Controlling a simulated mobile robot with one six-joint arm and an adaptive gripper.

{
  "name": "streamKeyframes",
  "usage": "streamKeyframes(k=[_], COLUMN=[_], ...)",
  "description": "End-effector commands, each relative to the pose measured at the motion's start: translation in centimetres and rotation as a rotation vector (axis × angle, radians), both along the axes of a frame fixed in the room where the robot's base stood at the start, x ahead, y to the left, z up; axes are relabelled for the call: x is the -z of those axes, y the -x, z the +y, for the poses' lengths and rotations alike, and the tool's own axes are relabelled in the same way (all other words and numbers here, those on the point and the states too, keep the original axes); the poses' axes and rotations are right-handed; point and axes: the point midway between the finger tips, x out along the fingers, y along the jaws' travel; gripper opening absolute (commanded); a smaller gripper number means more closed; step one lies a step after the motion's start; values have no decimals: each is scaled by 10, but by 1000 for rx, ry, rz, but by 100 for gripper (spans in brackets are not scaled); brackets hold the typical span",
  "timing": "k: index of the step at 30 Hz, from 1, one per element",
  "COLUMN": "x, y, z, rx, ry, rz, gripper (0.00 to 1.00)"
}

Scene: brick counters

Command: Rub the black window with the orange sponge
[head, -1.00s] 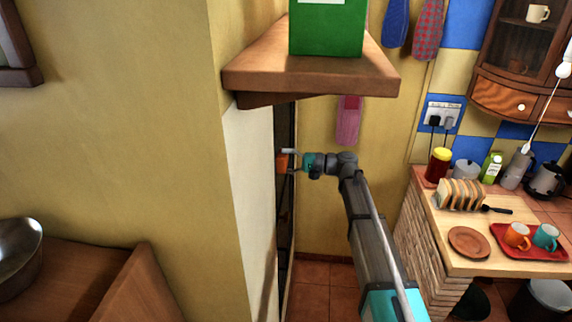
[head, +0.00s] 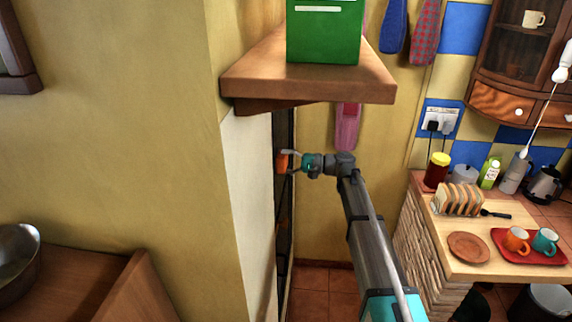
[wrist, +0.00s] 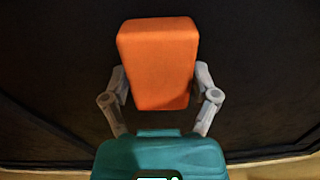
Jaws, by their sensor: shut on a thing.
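The orange sponge (head: 282,163) is held in my gripper (head: 288,162) in front of the dark upright panel under the wooden shelf. In the wrist view the sponge (wrist: 158,62) sits between the two grey fingers of my gripper (wrist: 160,90), which are shut on its sides. The black window (wrist: 55,70) fills the background of the wrist view behind the sponge. In the head view the black window (head: 284,215) shows only as a narrow dark strip, seen nearly edge-on. I cannot tell whether the sponge touches it.
A wooden shelf (head: 310,84) with a green box (head: 324,35) juts out above my gripper. A pink cloth (head: 347,127) hangs on the yellow wall behind. At right, a counter (head: 450,255) holds toast, a plate and mugs on a red tray.

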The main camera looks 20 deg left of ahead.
Motion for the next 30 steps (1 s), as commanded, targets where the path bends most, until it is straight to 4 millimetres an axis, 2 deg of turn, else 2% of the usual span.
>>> streamKeyframes(k=[9, 23, 30], x=[0, 0, 0], y=[-20, -22, -32], z=[5, 5, 7], rx=[0, 0, 0], ry=[0, 0, 0], rz=[0, 0, 0], gripper=[39, 39, 39])
